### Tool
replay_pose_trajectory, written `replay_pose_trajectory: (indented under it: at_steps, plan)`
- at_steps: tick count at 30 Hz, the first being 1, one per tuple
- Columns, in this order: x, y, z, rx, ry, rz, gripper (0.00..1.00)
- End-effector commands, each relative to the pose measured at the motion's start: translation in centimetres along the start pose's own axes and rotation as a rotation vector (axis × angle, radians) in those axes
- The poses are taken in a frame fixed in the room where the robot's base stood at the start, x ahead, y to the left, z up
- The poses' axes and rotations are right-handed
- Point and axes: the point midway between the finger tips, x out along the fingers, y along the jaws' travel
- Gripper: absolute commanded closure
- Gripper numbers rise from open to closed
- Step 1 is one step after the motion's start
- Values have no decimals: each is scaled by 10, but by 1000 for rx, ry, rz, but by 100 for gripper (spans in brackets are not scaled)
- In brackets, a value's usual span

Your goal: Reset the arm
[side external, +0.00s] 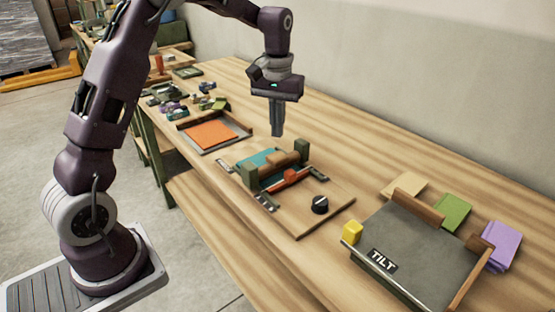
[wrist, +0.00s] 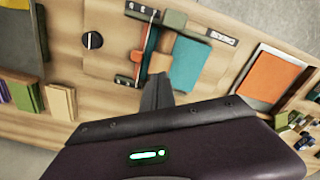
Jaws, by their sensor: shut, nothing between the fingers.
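My gripper (side external: 277,132) is shut and empty. It points down above the wooden table, over the back side of a board fixture (side external: 290,222) with a teal sheet, green blocks, a tan roller-like bar, a red piece and a black knob. In the wrist view my gripper's closed fingers (wrist: 158,82) show at the middle, beside the teal sheet (wrist: 188,65). The red piece (wrist: 147,42) and the black knob (wrist: 92,40) also show there. My gripper appears apart from all of these, with clear air below the fingertips in the side view.
A grey tray marked TILT (side external: 425,245) stands at the front right, with a yellow block (side external: 352,232), a green stack (side external: 453,212) and a purple stack (side external: 502,246) around it. A tray with an orange sheet (side external: 212,134) lies at left. Small items (side external: 180,103) clutter the table's far end.

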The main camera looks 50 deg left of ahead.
Motion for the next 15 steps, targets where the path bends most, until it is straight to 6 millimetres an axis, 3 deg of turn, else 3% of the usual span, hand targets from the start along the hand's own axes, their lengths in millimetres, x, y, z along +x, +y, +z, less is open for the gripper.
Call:
replay_pose_trajectory:
  at_steps: [2,5,9,12,15]
  plan:
    - [-11,2,7,15,17,6,100]
    - [-52,8,46,81,81,29,100]
    - [-106,5,141,232,219,71,100]
    - [-118,-6,209,339,316,97,100]
    - [-111,-20,260,425,397,115,100]
